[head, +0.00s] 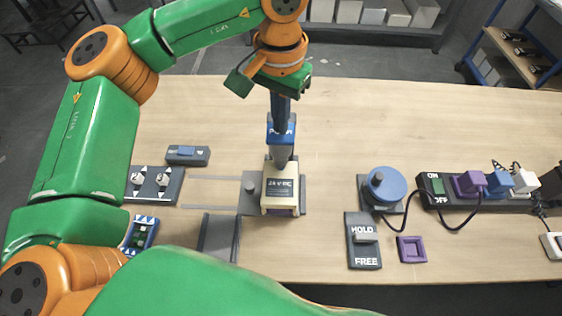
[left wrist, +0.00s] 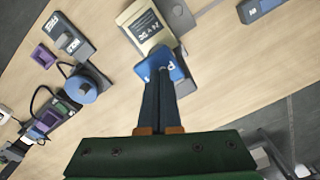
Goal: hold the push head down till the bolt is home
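The blue push head (head: 274,136) stands on a grey stem above a cream block (head: 279,185) marked 24 V DC. My left gripper (head: 282,120) points down over the push head, its fingers side by side and shut. The fingertips cover part of the push head's top; whether they press on it or only hover close cannot be told. In the left wrist view the push head (left wrist: 153,64) shows under the fingertips (left wrist: 164,78), beside the cream block (left wrist: 147,34). A grey plate with a round knob (head: 250,189) sits left of the block; no bolt can be made out clearly. My right gripper is out of view.
A HOLD/FREE switch (head: 363,250), a blue round knob (head: 385,186), a purple square frame (head: 411,249) and a power strip with plugs (head: 470,192) stand to the right. A two-knob panel (head: 154,185) and a grey rail (head: 220,238) lie left. The table behind is clear.

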